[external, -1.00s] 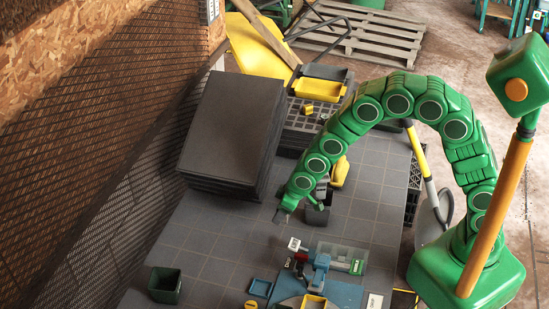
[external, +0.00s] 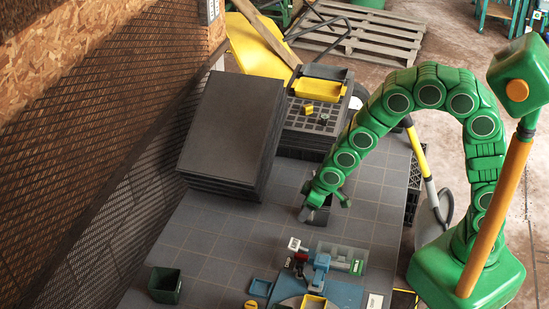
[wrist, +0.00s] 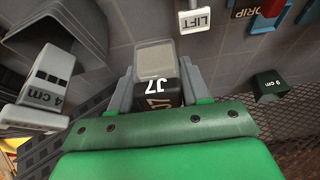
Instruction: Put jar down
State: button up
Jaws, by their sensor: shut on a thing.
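The jar has a pale grey lid and a dark body marked J7. In the external view the jar is hidden or too small to make out. Whether its base touches the table cannot be told.
The dark bin (wrist: 62,28) and a block marked 4 cm (wrist: 48,82) are close on the left in the wrist view. Stacked dark slabs (external: 232,125) stand behind; tiles left of the gripper are clear.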

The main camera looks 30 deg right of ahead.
jog(key=w+a, duration=0.8)
jog(key=a, duration=0.4)
send_near(214, 232)
jog(key=shift+w+a+f, duration=0.4)
jog(key=shift+w+f, duration=0.05)
jog(key=shift+f, duration=0.15)
jog(key=shift+w+a+f, duration=0.35)
jog(key=shift+w+f, duration=0.15)
jog(key=shift+f, duration=1.7)
jog(key=o, duration=1.1)
jog(key=shift+f, duration=0.1)
jog(key=shift+c, duration=0.2)
